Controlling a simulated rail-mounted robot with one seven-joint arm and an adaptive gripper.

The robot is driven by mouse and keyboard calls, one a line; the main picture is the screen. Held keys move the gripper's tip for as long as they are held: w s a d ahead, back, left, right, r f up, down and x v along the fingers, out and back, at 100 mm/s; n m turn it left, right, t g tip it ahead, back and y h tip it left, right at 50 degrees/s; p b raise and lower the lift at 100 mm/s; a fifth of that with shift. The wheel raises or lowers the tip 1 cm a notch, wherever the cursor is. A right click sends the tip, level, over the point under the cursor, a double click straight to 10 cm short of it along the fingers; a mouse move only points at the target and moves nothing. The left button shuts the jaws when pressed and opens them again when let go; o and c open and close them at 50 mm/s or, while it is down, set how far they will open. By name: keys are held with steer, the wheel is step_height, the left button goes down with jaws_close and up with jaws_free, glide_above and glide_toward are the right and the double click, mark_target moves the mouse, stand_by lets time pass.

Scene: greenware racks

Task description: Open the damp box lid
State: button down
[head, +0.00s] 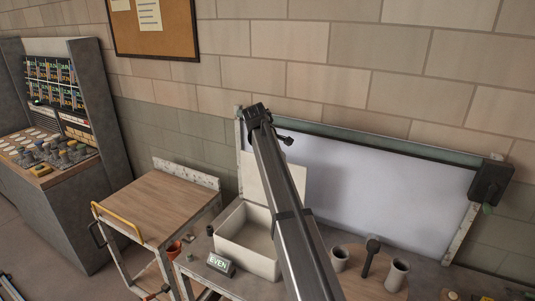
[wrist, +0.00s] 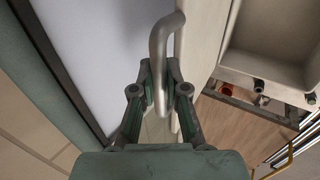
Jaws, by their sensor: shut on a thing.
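The damp box (head: 232,243) is a cream, open-topped box on the bench, and its visible inside looks empty. Its cream lid (head: 254,178) stands roughly upright at the back of the box, partly hidden by my arm. In the wrist view the lid (wrist: 205,35) is seen nearly edge-on, with the open box (wrist: 222,62) to its right. My gripper (wrist: 161,86) is shut on the lid's grey bent-bar handle (wrist: 156,45), with one finger on each side. In the head view the handle and fingers cannot be made out clearly.
A pale board (head: 400,190) is close behind the lid. An EVEN sign (head: 220,264) stands at the box's front left. Grey cups (head: 396,274) stand on a round wooden board at right. A wooden-topped cart (head: 158,205) is at left.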

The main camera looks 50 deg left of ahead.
steer(key=shift+w, duration=0.1)
stand_by(0.3)
steer(key=c, duration=1.2)
jaws_free()
steer(key=v, duration=1.2)
